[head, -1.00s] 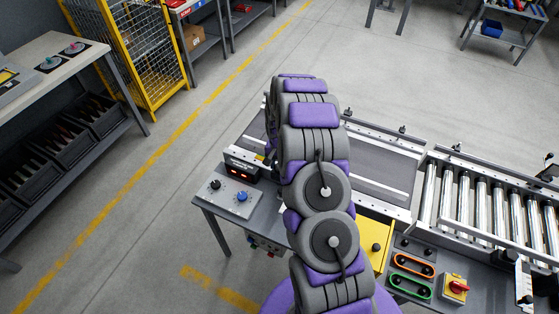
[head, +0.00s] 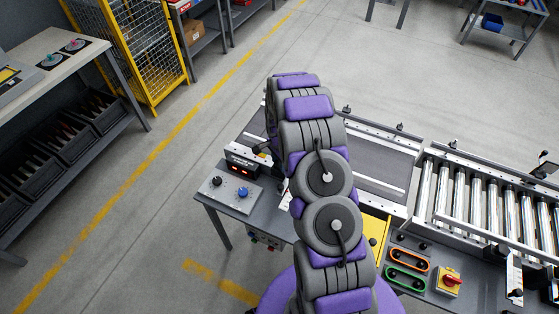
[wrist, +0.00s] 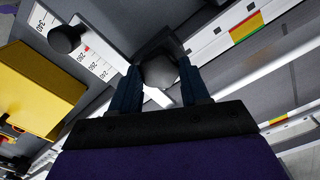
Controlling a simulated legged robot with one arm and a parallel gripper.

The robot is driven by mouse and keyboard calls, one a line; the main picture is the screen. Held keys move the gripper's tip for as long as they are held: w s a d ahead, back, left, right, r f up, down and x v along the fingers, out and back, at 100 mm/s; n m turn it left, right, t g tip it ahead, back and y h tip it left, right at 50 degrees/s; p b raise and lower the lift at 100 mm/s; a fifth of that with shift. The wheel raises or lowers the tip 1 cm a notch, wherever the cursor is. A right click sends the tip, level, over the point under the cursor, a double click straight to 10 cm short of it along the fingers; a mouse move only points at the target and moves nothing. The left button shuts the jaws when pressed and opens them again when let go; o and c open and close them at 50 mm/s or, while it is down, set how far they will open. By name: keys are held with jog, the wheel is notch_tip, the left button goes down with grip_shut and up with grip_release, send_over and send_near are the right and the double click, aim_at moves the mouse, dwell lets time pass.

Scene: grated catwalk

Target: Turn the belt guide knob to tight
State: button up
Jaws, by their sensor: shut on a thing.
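In the wrist view, my gripper (wrist: 162,76) has its two dark blue fingers on either side of a dark grey faceted knob (wrist: 160,70) and is shut on it. The knob sits beside a pale metal rail. A coloured red, yellow and green band (wrist: 246,27) lies on the rail to the right. In the head view, my arm covers the gripper and the held knob, over the near edge of the belt conveyor (head: 376,150).
A second black knob (wrist: 66,38) stands by a numbered scale (wrist: 97,62), near a yellow box (wrist: 40,88). The head view shows a control panel (head: 230,195) left of my arm, a red rotary switch (head: 451,281) at right, and a roller conveyor (head: 480,200).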

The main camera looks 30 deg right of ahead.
jog(key=shift+w+r, duration=0.1)
jog(key=shift+w, duration=0.05)
dwell(0.3)
jog(key=o, duration=1.1)
jog(key=shift+c, duration=0.2)
notch_tip(320, 180, up, 17)
jog(key=p, duration=0.1)
jog(key=shift+r, duration=0.1)
